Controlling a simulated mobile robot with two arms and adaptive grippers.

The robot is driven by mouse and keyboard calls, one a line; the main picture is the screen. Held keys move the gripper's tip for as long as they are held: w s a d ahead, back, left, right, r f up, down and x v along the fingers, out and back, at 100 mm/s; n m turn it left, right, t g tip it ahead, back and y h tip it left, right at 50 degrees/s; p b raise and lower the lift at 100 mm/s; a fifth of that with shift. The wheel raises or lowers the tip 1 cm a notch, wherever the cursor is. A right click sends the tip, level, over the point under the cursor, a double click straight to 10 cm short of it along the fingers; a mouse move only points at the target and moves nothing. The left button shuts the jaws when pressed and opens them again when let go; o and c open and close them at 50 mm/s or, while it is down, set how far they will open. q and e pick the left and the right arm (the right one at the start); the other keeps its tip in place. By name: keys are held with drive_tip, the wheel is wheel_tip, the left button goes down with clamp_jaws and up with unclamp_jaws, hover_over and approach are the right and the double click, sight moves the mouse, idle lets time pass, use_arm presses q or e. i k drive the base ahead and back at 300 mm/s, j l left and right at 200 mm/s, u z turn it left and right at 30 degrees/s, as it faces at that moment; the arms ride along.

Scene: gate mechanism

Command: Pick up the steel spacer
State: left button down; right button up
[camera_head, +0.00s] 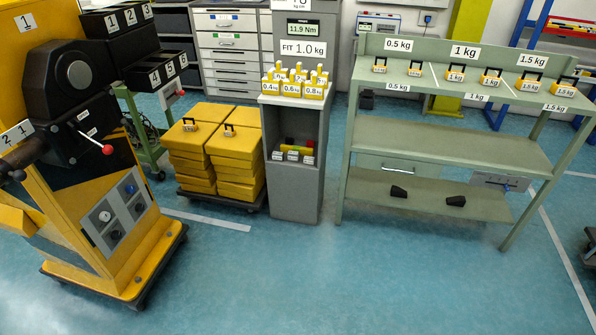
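I cannot make out a thing that is clearly the steel spacer. Two small dark wedge-like pieces, one on the left (399,192) and one on the right (456,201), lie apart on the bottom shelf of the green rack (440,145); their material is unclear. A grey pedestal (293,202) bears several yellow weights (291,88) marked 0.4, 0.6 and 0.8 on top. Small white-labelled pieces and a red piece sit in its open niche, too small to identify. Neither of my grippers shows in this view.
A yellow machine (110,235) with a red-knobbed lever stands at left. Numbered black bins (118,22) are behind it. Yellow boxes (235,145) are stacked on a low dolly. Labelled weights (456,73) line the rack's top. The blue floor (330,280) in front is clear.

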sight(278, 155)
drive_tip(key=i+j+u, duration=0.1)
drive_tip(key=i+j, duration=0.3)
drive_tip(key=i+j+z, duration=0.2)
drive_tip(key=i, duration=0.25)
drive_tip(key=i+z, duration=0.2)
drive_tip(key=i, duration=0.25)
